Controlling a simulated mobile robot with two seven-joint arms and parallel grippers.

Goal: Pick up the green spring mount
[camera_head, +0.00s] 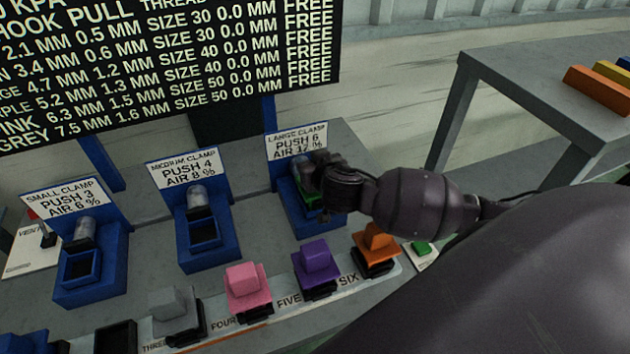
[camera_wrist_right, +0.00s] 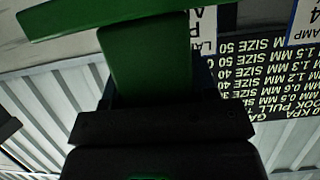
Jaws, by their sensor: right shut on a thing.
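The green spring mount (camera_wrist_right: 145,60) fills the top of the right wrist view, with a wide plate and a narrower block. In the head view only a sliver of green (camera_head: 311,203) shows under my right gripper (camera_head: 318,188), at the blue large clamp (camera_head: 318,226). My right gripper is shut on the green mount; the fingers hide most of it. I cannot tell whether the mount still touches the clamp. My left gripper is not in view.
Blue medium (camera_head: 208,250) and small (camera_head: 91,280) clamps stand to the left. Grey (camera_head: 167,302), pink (camera_head: 247,287), purple (camera_head: 317,266) and orange (camera_head: 375,244) mounts line the front. A small green patch (camera_head: 424,247) lies right of the orange one. A black text board (camera_head: 170,65) stands behind.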

